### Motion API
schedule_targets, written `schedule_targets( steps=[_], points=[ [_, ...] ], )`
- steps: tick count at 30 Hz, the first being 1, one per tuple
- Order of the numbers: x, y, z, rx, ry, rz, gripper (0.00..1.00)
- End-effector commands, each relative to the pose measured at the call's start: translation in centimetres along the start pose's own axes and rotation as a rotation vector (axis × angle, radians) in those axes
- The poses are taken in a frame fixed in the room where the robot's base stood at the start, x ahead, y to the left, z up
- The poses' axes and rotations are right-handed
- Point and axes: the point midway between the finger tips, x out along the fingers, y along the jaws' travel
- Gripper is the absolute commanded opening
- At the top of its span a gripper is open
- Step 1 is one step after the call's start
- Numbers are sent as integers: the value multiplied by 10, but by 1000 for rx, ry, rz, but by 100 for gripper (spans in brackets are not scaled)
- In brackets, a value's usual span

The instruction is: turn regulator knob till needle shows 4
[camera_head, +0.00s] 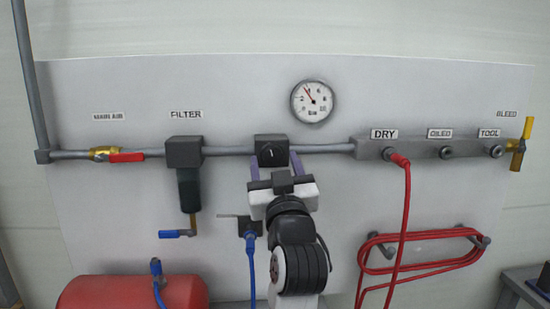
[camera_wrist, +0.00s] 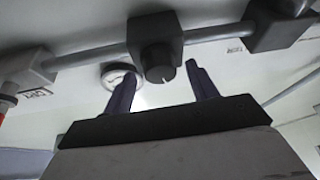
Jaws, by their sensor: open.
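The regulator (camera_head: 271,150) is a dark block on the grey pipe in the middle of the board. Its black knob (camera_wrist: 158,62) has a pale mark and shows in the wrist view just beyond my fingertips. The round white gauge (camera_head: 312,102) is above and right of the regulator. Its dark-red needle points up and to the left, near the small 4 as far as I can read. The gauge also shows partly in the wrist view (camera_wrist: 117,76). My gripper (camera_head: 275,165) is open, its two fingers below and to either side of the knob, with nothing between them.
The filter (camera_head: 184,152) with a dark bowl hangs left. A red-handled valve (camera_head: 126,157) is farther left. The outlet manifold (camera_head: 430,147) carries a red hose (camera_head: 406,210) at DRY. A yellow bleed valve (camera_head: 520,145) is at far right. A blue hose (camera_head: 250,262) hangs beside my arm.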

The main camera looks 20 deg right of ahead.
Motion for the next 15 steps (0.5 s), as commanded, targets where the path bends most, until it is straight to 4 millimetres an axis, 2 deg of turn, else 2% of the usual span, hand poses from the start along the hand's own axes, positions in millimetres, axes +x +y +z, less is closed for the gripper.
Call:
schedule_targets(
  steps=[10,15],
  points=[
    [4,0,1,0,-1,-1,57],
    [4,0,0,0,-1,-1,34]
  ],
)
